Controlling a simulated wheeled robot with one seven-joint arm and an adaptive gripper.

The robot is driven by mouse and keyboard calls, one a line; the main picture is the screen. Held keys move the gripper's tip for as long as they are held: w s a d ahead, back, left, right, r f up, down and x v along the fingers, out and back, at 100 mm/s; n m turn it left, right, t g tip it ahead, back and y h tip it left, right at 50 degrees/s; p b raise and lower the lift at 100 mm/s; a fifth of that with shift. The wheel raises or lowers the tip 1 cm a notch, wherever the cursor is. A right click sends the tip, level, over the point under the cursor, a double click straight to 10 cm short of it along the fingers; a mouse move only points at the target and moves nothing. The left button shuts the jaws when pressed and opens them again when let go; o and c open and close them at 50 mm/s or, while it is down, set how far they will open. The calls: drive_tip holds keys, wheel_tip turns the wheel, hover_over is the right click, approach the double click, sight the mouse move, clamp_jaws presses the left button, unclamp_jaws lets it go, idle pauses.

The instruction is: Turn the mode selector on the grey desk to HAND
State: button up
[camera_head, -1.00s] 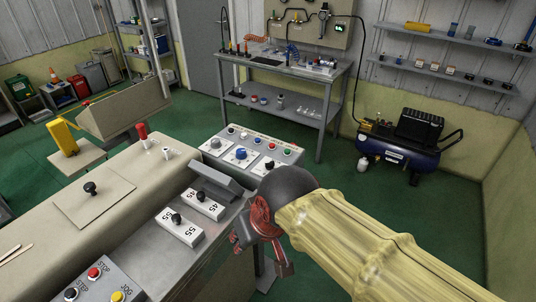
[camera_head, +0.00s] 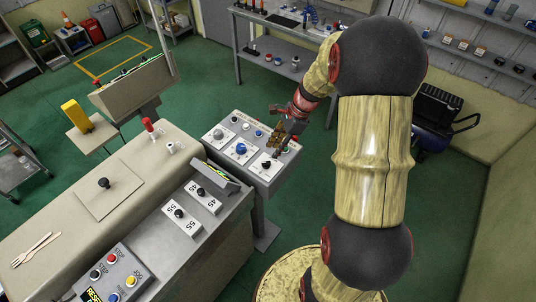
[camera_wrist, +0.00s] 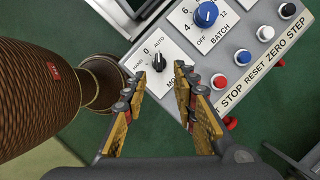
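The mode selector (camera_wrist: 159,63) is a small black knob on a white plate in the wrist view, with HAND, 0 and AUTO marked around it. I cannot tell surely which mark it points at. It also shows on the front plate in the head view (camera_head: 267,165). The grey desk (camera_head: 262,183) carries it. My gripper (camera_wrist: 160,73) is open and empty, with its yellow-padded fingers on either side of the knob in the wrist view. In the head view my gripper (camera_head: 274,147) is just above the plate. I see no clear contact.
A blue BATCH knob (camera_wrist: 206,14) sits close beside the selector. Push buttons (camera_wrist: 244,55) line the panel edge. A beige machine with a sloped display (camera_head: 132,78) stands to the left. A workbench (camera_head: 290,40) is behind, with green floor between.

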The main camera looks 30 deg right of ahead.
sight(266, 162)
drive_tip(key=x, duration=0.7)
drive_tip(key=shift+a+f+b, duration=0.1)
drive_tip(key=shift+b, duration=0.2)
drive_tip(key=shift+c, duration=0.4)
clamp_jaws()
